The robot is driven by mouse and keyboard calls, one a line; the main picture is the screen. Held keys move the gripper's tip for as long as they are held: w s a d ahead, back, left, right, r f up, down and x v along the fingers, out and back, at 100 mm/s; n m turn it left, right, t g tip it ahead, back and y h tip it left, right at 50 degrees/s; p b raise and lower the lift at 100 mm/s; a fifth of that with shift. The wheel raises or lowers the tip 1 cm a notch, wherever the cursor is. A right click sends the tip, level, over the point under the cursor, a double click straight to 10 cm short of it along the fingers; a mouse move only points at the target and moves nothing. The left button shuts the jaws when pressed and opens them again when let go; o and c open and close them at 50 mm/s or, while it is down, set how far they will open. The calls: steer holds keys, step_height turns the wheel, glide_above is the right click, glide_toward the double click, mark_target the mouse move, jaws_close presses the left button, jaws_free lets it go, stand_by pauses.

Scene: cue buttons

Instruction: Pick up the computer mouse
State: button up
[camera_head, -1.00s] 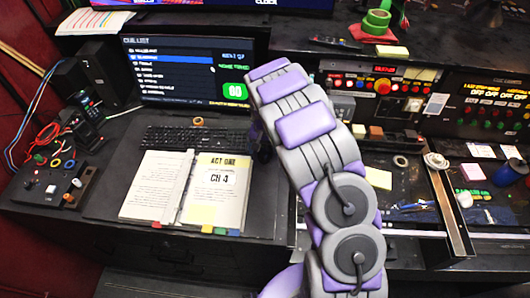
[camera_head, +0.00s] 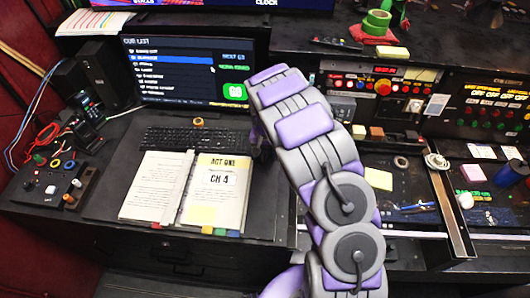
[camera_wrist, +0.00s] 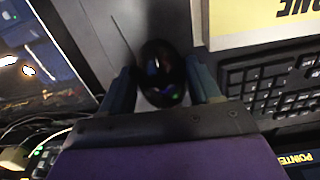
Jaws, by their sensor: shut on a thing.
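The black computer mouse (camera_wrist: 162,75) is in the wrist view, between the two fingers of my gripper (camera_wrist: 163,88). The fingers are shut on its sides. Its rounded top shows faint coloured reflections. I cannot tell whether it touches the desk or is held above it. In the head view my arm hides most of the mouse and the gripper.
A black keyboard (camera_head: 195,138) and an open binder (camera_head: 185,190) lie on the desk left of my arm. A monitor (camera_head: 185,72) stands behind them. A control panel with a red button (camera_head: 383,87) is at the right. A tape roll (camera_head: 400,162) lies right of my arm.

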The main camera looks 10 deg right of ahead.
mark_target(265, 153)
steer(key=shift+r, duration=0.85)
step_height(265, 153, up, 2)
steer(key=shift+s+r+p, duration=0.1)
steer(key=shift+p, duration=0.2)
steer(key=s, duration=1)
steer(key=s+r, duration=0.1)
steer(key=s, duration=0.5)
steer(key=shift+d+p, duration=0.2)
steer(key=shift+p, duration=0.2)
steer(key=shift+w, duration=0.2)
steer(key=shift+w+a+f+p, duration=0.1)
steer(key=shift+w+f+p, duration=0.45)
steer(key=shift+w, duration=2.1)
steer(key=shift+w+f+p, duration=0.1)
steer(key=shift+w+f, duration=0.85)
steer(key=shift+w, duration=1.7)
steer(key=shift+w+a+f+p, duration=0.2)
steer(key=shift+w+f, duration=0.55)
steer(key=shift+w, duration=1.9)
steer(key=shift+d, duration=0.15)
steer(key=shift+f, duration=0.2)
steer(key=shift+s, duration=0.3)
